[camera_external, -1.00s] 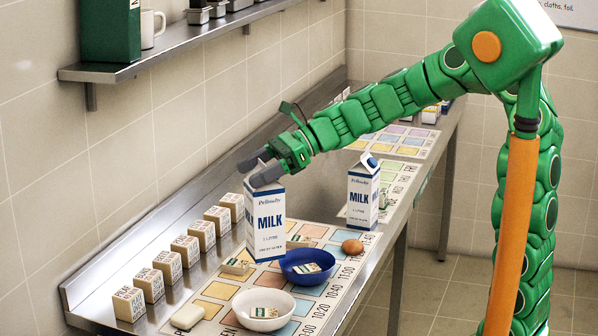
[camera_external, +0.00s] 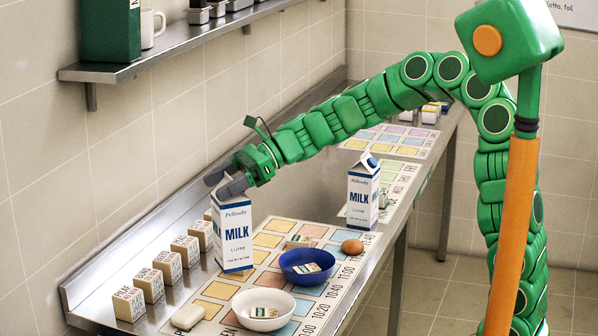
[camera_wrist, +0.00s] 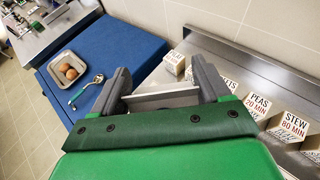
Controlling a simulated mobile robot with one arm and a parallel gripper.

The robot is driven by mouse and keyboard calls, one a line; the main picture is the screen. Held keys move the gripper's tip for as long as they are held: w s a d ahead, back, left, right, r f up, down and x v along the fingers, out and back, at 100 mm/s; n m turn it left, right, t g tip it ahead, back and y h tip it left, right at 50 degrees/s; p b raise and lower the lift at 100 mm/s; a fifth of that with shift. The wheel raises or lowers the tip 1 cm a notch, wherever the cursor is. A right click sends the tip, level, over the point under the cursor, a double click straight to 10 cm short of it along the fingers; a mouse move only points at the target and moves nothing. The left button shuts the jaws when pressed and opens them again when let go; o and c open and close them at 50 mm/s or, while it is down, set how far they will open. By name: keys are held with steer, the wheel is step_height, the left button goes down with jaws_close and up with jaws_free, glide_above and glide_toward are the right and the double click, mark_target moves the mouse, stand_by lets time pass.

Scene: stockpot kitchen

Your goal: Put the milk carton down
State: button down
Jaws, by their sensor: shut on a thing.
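A white and blue milk carton (camera_external: 232,238) stands upright at the left edge of the coloured chart mat, in front of the far end of the row of small boxes. My gripper (camera_external: 223,184) is shut on its top from above. The carton's base is at or just above the surface; I cannot tell if it touches. In the wrist view, the pale top edge of the carton (camera_wrist: 162,99) lies between the two fingers of my gripper (camera_wrist: 163,78). A second, similar milk carton (camera_external: 362,195) stands farther right on another mat.
Small labelled boxes (camera_external: 150,284) line the wall side of the steel counter. The wrist view shows a tray with eggs (camera_wrist: 67,66) and a spoon (camera_wrist: 86,91).

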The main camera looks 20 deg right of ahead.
steer(key=w+a+f, duration=0.4)
steer(key=f, duration=0.5)
steer(key=shift+w+f, duration=0.25)
steer(key=shift+w, duration=0.15)
steer(key=shift+f, duration=0.1)
stand_by(0.4)
jaws_free()
steer(key=v, duration=1.2)
steer(key=shift+s+d, duration=0.1)
